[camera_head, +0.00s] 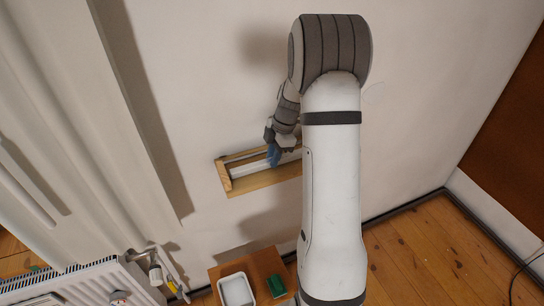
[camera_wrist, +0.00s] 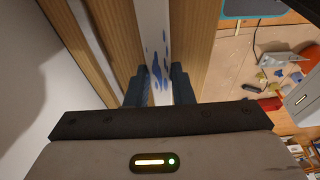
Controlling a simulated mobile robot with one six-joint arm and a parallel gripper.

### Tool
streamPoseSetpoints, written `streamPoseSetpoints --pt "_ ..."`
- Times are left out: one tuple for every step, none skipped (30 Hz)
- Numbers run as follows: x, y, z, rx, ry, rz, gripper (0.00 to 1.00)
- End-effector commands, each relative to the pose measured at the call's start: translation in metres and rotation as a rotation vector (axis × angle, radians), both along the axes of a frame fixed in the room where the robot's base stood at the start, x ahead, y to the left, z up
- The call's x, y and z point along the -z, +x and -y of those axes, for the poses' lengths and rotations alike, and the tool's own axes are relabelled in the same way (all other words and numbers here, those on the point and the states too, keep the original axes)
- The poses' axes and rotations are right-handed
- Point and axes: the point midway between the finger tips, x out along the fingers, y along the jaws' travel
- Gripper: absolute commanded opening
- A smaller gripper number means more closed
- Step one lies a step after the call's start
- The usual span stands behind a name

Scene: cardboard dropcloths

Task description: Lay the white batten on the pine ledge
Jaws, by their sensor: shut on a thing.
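The pine ledge (camera_head: 262,180) is fixed to the pale wall, with a front board, a back board and an end piece at left. The white batten (camera_head: 248,167) shows as a strip between its boards; its right part is hidden behind my arm. My gripper (camera_head: 273,154) is at the ledge, shut on the batten. In the wrist view the batten (camera_wrist: 154,25), marked with blue paint, runs between my fingers (camera_wrist: 158,84), with pine boards of the ledge (camera_wrist: 204,45) on both sides. I cannot tell whether the batten touches the ledge's bottom.
Below the ledge, a brown surface (camera_head: 222,270) carries a white tray (camera_head: 237,291) and a green block (camera_head: 277,285). A radiator (camera_head: 90,285) stands at lower left. The wrist view shows scattered items on a dropcloth (camera_wrist: 246,68) below right. Wooden floor is open at right.

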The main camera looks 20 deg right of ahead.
Motion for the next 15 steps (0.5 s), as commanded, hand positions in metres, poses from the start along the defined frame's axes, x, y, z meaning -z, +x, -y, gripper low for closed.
streamPoseSetpoints --pt "0.0018 0.0001 0.0001 0.000 0.000 0.000 0.00" --pt "0.0023 0.0001 0.0002 0.000 0.000 0.000 0.00" --pt "0.0012 0.0001 0.0003 0.000 0.000 0.001 0.24" --pt "0.0010 0.0001 0.0002 0.000 0.000 0.001 0.26" --pt "0.0010 0.0001 0.0003 0.000 0.000 0.000 0.28" --pt "0.0010 0.0000 0.0003 0.000 0.000 0.001 0.32" --pt "0.0010 0.0000 0.0003 0.001 0.000 0.001 0.34" --pt "0.0010 0.0000 0.0003 0.001 0.000 0.001 0.37" --pt "0.0011 0.0000 0.0004 0.001 0.000 0.001 0.40" --pt "0.0011 0.0000 0.0004 0.001 0.000 0.001 0.42" --pt "0.0011 0.0000 0.0005 0.001 0.000 0.001 0.45" --pt "0.0011 0.0000 0.0005 0.001 0.000 0.000 0.47" --pt "0.0011 -0.0001 0.0005 0.001 0.000 0.001 0.47" --pt "0.0011 -0.0001 0.0006 0.001 0.000 0.001 0.47" --pt "0.0011 -0.0001 0.0006 0.001 0.000 0.000 0.47"
